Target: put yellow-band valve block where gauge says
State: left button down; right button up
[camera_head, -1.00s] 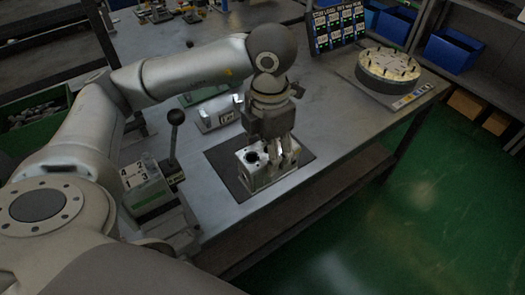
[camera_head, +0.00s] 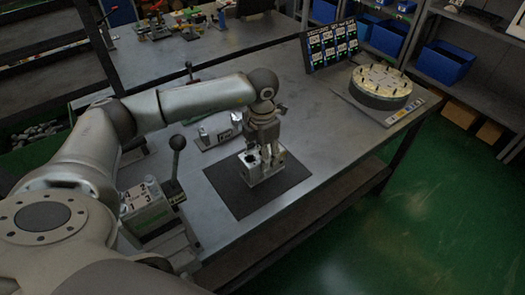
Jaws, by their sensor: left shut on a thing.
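My left gripper (camera_head: 268,150) is shut on a silvery metal valve block (camera_head: 256,174) with a dark round port in its top. The block is upright over the dark square mat (camera_head: 228,190), towards its far half. I cannot tell whether it touches the mat. No yellow band can be made out on it, as the fingers hide part of it. A dark screen (camera_head: 331,46) with rows of small lit labels stands at the back of the bench. My right gripper is not in view.
A lever fixture (camera_head: 148,205) with a numbered face stands left of the mat. A small metal block with a label (camera_head: 217,133) lies behind it. A round disc with pegs (camera_head: 382,84) sits at the bench's right end. Bare bench lies right of the mat.

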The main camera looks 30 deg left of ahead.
pick_arm(q)
jog(key=shift+w+a, duration=0.1)
jog(key=shift+w, duration=0.15)
jog(key=shift+f+p, duration=0.4)
notch_tip(320, 180, down, 2)
jog(key=shift+p, duration=0.45)
jog(key=shift+f, duration=0.25)
jog(key=shift+f, duration=0.15)
jog(key=c, duration=0.6)
grip_release()
jog(key=shift+s+f, duration=0.1)
jog(key=shift+o, duration=0.2)
